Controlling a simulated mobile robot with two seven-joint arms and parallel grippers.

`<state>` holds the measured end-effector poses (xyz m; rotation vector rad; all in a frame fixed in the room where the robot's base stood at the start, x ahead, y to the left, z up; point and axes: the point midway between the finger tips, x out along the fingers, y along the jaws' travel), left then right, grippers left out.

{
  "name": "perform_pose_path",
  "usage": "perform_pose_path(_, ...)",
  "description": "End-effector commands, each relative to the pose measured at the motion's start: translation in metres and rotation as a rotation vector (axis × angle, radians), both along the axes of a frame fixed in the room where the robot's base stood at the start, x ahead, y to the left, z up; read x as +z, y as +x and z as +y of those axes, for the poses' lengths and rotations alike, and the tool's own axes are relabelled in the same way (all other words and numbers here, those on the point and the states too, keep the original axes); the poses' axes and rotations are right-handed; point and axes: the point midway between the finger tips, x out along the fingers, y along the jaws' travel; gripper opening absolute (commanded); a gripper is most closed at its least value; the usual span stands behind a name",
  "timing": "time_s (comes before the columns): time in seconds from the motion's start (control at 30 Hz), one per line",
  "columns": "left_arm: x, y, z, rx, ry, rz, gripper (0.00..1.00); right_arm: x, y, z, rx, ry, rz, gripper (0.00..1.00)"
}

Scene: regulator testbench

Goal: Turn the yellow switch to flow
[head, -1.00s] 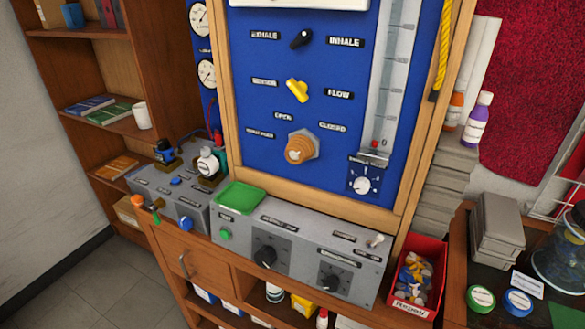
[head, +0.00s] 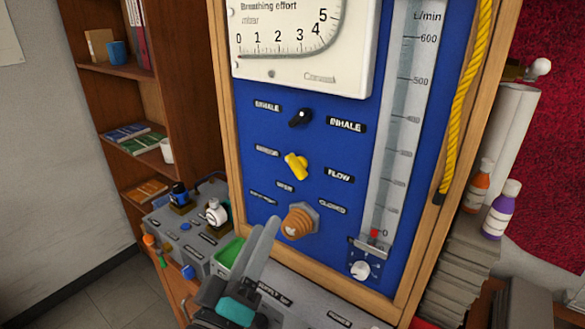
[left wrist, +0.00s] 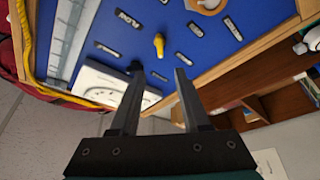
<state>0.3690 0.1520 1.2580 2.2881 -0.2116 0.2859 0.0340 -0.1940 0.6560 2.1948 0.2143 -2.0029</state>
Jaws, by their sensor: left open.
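The yellow switch (head: 296,166) is on the blue panel (head: 340,215), between a label on its left that is too small to read and the FLOW label (head: 339,176) on its right. Its handle slants from upper left to lower right; I cannot tell which end is the pointer. My left gripper (head: 266,228) is low in front of the panel, below the switch, fingers pointing up. In the left wrist view the open, empty fingers (left wrist: 160,75) lie below the switch (left wrist: 158,44) and apart from it. My right gripper is not in view.
A black switch (head: 300,118) sits above the yellow one and an orange-brown knob (head: 299,222) below it. The flow tube (head: 398,130) and a yellow hose (head: 465,90) run along the panel's right side. A grey control box (head: 330,310) stands below. Space before the yellow switch is clear.

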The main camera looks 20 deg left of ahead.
Motion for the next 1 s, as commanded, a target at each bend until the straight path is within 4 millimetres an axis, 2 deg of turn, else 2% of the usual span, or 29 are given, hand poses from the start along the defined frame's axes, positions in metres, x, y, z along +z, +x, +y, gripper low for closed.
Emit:
perform_pose_path(0.33, 0.016, 0.047, -0.003, 0.001, 0.0, -0.003, 0.46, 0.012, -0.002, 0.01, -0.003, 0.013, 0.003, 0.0)
perform_pose_path(0.7, 0.03, 0.1, -0.006, 0.001, 0.0, -0.002, 0.46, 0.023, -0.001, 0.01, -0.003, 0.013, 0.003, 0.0)
perform_pose_path(1.0, 0.037, 0.13, -0.008, 0.001, 0.0, 0.001, 0.46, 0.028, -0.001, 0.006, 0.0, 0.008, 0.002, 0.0)
